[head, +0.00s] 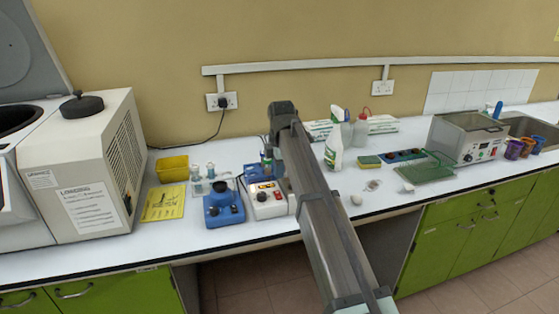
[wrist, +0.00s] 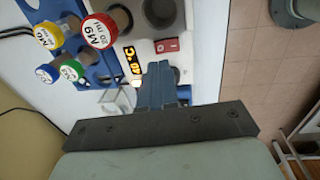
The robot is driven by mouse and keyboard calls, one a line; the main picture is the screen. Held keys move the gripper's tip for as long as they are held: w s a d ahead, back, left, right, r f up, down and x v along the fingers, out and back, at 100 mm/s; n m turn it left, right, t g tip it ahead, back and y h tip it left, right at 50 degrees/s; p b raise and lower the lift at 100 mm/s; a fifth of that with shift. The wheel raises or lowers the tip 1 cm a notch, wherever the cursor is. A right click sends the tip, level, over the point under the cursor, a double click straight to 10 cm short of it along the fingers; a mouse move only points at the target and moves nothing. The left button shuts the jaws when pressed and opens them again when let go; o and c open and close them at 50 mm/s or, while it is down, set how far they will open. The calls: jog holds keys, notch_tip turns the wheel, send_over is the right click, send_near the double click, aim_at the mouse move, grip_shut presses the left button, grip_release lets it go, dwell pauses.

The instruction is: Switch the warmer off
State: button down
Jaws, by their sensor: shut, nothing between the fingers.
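The warmer (head: 267,199) is a white box on the bench, left of my arm in the head view. In the wrist view, its white top (wrist: 143,48) has round wells, a lit orange display (wrist: 131,61) reading about 40 °C and a red rocker switch (wrist: 167,46). I cannot tell the switch's position. My gripper (wrist: 160,72) is shut and empty, its blue-grey fingertips close to the panel, just below the switch in the picture. Contact cannot be told. A pale round part (wrist: 137,82) is partly hidden by the fingers. In the head view my arm hides the gripper.
A spray bottle (head: 335,142) stands right of my arm.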

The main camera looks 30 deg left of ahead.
aim_at(280, 196)
jog(key=f, duration=0.6)
jog(key=shift+w+a+f, duration=0.25)
jog(key=shift+w+f, duration=0.05)
jog(key=shift+f, duration=0.05)
jog(key=shift+a+f, duration=0.1)
jog(key=shift+f, duration=0.2)
jog(key=shift+s+d, duration=0.4)
jog(key=shift+d, duration=0.05)
jog(key=shift+s+d, duration=0.2)
jog(key=shift+d, duration=0.05)
